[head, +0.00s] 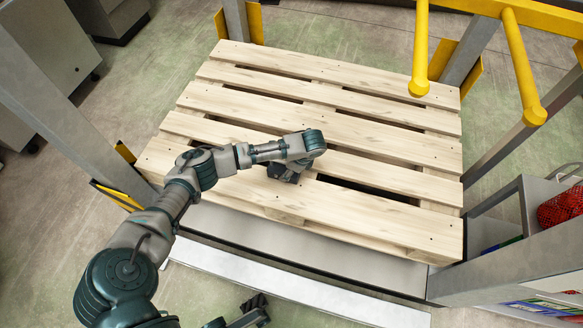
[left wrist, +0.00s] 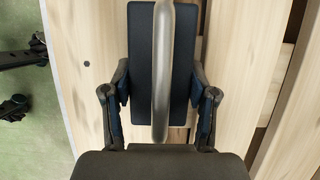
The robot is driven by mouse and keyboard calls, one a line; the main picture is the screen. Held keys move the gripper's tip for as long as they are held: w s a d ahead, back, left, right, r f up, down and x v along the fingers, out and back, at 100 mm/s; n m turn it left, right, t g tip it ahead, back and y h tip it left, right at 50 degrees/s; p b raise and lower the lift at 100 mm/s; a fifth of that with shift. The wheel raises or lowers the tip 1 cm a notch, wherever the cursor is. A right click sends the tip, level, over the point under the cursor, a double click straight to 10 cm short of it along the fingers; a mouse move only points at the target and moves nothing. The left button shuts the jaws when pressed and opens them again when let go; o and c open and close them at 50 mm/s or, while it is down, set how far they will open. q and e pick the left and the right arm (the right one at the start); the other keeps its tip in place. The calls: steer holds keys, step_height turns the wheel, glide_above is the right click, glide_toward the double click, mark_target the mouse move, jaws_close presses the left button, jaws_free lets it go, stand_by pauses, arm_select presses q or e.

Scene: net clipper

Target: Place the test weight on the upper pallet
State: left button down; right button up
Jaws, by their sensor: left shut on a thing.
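The test weight (left wrist: 146,45) is a dark block with a grey metal bar handle, seen from above in the left wrist view. My left gripper (left wrist: 160,82) is shut on it, with a finger at each side. In the head view my left gripper (head: 286,172) points down over the near-middle boards of the pale wooden upper pallet (head: 370,215). The arm and gripper mostly hide the weight there. I cannot tell whether its base touches the boards. A dark jointed part at the bottom edge (head: 255,312) seems to be my right gripper; its jaws are unclear.
Grey posts with yellow guards stand around the pallet. Yellow bars (head: 520,65) overhang its far right corner. A cart (head: 545,195) with a red netted item (head: 560,206) stands at right. The pallet boards are otherwise bare.

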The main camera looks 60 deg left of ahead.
arm_select(q)
steer(key=c, duration=0.7)
jaws_free()
steer(key=shift+d, duration=0.15)
steer(key=o, duration=0.4)
steer(key=shift+r, duration=0.1)
